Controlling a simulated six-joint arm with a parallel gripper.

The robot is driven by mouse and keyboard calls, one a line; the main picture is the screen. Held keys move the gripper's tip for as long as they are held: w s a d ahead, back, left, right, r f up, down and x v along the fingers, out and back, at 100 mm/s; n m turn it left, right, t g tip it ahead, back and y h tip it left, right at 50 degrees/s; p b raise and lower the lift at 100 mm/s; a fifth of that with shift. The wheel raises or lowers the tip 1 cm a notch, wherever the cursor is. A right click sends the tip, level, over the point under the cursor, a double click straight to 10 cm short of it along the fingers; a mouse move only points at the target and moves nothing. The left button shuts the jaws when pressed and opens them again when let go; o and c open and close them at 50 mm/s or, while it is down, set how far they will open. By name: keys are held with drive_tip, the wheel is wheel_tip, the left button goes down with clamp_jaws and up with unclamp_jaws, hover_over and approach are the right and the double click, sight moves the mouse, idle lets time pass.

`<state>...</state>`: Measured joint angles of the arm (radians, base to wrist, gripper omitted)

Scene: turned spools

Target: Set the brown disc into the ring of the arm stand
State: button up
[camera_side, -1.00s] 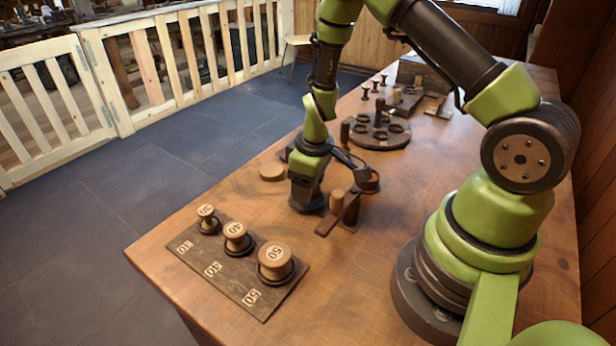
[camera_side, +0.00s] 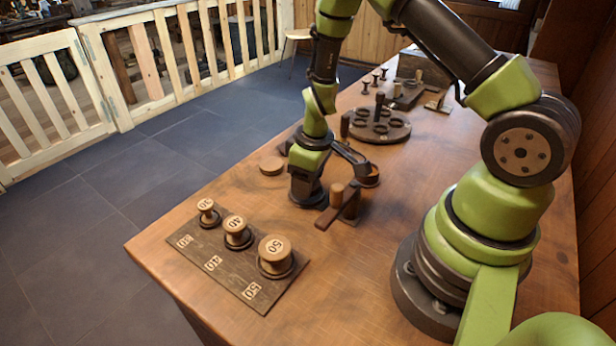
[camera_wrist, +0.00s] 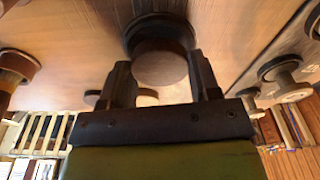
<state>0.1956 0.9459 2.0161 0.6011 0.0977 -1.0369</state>
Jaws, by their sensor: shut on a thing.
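The brown disc (camera_wrist: 163,66) is held between the two dark fingers of my gripper (camera_wrist: 160,72) in the wrist view. A dark rounded rim (camera_wrist: 152,20) shows just beyond the disc and is partly covered by it. It looks like the ring of the arm stand, but I cannot tell whether the disc touches it or is above it. In the side view my wrist comes down low over the middle of the table, where the disc and fingers are hard to separate from the dark parts around them.
A board (camera_side: 208,262) with numbered spools lies at the table's near left corner. A wooden peg (camera_side: 337,194) stands close right of my wrist. A pale disc (camera_side: 271,166) lies to its left. A round dark rack (camera_side: 388,137) stands behind.

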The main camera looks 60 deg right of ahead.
drive_tip(key=shift+f, duration=0.55)
idle(1.5)
drive_tip(key=o, duration=1)
